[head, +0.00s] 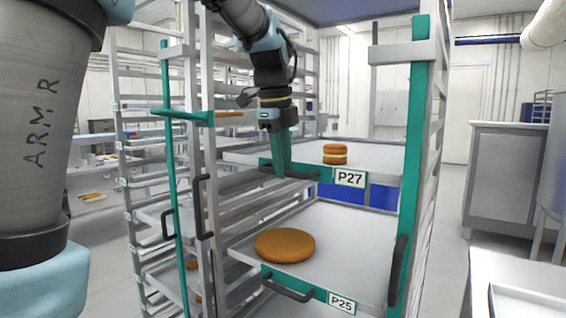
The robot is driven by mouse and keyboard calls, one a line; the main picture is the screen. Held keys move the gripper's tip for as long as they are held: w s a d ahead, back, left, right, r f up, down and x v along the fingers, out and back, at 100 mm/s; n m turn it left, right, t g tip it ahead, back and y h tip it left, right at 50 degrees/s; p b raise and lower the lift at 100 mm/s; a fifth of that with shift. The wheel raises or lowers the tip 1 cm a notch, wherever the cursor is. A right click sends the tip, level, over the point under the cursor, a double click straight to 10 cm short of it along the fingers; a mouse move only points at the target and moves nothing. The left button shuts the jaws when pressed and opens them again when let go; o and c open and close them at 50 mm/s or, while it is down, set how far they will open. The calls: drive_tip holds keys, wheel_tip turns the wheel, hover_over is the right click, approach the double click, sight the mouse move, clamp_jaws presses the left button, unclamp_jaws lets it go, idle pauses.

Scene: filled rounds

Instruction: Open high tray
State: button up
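The upper tray labelled P27 (240,157) sits high in the rack, with a teal front strip and a dark handle (300,175). Two browned rounds (335,154) are stacked on it. My gripper (281,172) points down at the left part of this handle, its teal fingers overlapping the tray's front edge. The fingers hide part of the handle, and I cannot tell whether they close on it. The lower tray labelled P25 (345,240) carries one large browned round (285,245) and has its own dark handle (287,290).
The rack has a teal right post (413,150) with a dark handle (398,270) and a grey left post (208,150). More racks with trays stand to the left. A grey cabinet (505,180) stands at the right, with open floor between it and the rack.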

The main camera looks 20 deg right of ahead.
clamp_jaws()
idle(1.0)
